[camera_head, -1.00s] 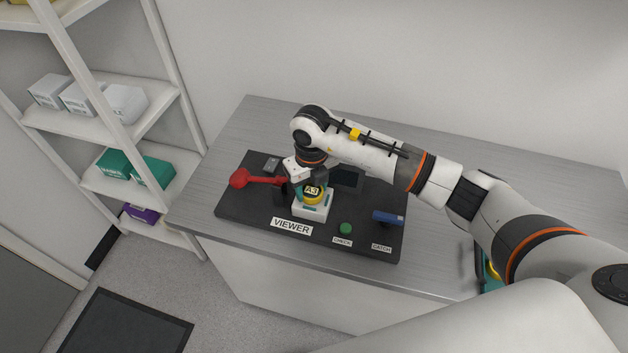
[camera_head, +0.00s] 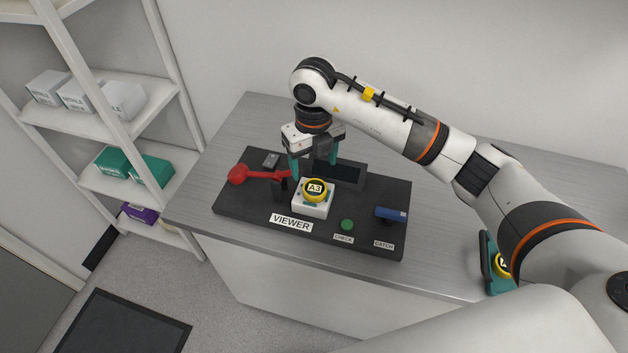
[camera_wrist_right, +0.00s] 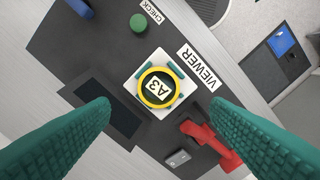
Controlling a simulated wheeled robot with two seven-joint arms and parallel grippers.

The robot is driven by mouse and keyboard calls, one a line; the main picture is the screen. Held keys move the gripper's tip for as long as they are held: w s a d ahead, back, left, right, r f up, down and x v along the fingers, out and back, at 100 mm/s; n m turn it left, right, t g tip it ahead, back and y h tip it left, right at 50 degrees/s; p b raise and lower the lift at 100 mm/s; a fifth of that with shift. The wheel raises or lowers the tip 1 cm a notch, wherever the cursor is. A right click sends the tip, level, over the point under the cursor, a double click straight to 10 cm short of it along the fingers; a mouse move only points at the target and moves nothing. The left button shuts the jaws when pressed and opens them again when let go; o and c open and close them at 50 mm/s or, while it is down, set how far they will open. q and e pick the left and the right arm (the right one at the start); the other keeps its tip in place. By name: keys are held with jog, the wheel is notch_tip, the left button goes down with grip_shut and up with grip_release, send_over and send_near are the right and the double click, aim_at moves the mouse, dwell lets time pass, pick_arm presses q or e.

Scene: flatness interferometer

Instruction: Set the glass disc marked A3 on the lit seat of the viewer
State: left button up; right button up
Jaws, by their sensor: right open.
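The glass disc marked A3 (camera_head: 316,188) has a yellow rim and rests on the white seat block (camera_head: 312,209) of the viewer. It also shows in the right wrist view (camera_wrist_right: 159,88), label readable, lying on the white block between teal side pieces. The viewer (camera_head: 232,200) is a dark base with a VIEWER label. My right gripper (camera_head: 314,170) is open and empty, its teal fingers just behind and above the disc, apart from it. In the right wrist view the two fingers stand wide on either side. Whether the seat is lit cannot be told. My left gripper is not in view.
On the viewer stand a red lever (camera_head: 240,174), a dark screen (camera_head: 346,174), a green CHECK button (camera_head: 347,224) and a blue CATCH lever (camera_head: 390,214). A teal holder (camera_head: 490,270) with another yellow-rimmed disc (camera_head: 502,264) sits at the right, partly behind my arm.

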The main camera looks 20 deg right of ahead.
jog(key=shift+r+b, duration=0.55)
jog(key=shift+r, duration=1.75)
